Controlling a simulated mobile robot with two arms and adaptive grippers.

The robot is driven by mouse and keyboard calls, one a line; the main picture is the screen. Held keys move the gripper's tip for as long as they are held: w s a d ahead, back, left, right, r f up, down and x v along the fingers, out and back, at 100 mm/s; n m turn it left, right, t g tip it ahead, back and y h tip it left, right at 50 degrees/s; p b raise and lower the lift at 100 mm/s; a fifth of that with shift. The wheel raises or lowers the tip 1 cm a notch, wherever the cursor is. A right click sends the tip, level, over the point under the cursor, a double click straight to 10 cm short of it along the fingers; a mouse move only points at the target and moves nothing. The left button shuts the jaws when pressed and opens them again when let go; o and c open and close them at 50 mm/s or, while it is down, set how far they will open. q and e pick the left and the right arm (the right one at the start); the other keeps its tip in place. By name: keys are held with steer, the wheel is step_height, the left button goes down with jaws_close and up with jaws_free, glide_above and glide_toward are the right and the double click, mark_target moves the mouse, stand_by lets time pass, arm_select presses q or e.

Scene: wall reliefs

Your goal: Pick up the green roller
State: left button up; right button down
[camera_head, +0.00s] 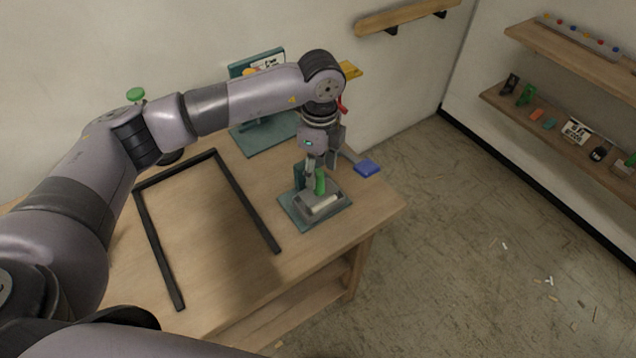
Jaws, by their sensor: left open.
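A green roller (320,181) stands at the tray on the table, with its green part upright. The grey-green tray (327,220) lies near the table's right edge and holds a pale block (322,205). My left gripper (321,172) is open and points down right at the green part, its fingers close around or beside it; I cannot tell whether they touch it. The lower part of the roller is hard to make out. My right gripper is not in view.
A black three-sided frame (207,155) lies on the wooden table (215,235). A teal stand (266,138) is behind the gripper, and a blue-ended tool (367,168) lies to its right. Shelves (560,120) hang on the right wall. Open floor lies right of the table.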

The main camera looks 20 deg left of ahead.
mark_target(318, 183)
arm_select(q)
steer(key=shift+s+f, duration=0.1)
steer(key=shift+f, duration=0.2)
step_height(318, 183, down, 4)
steer(key=shift+r+p, duration=0.15)
steer(key=shift+p, duration=1.05)
steer(key=shift+f, duration=0.5)
jaws_close()
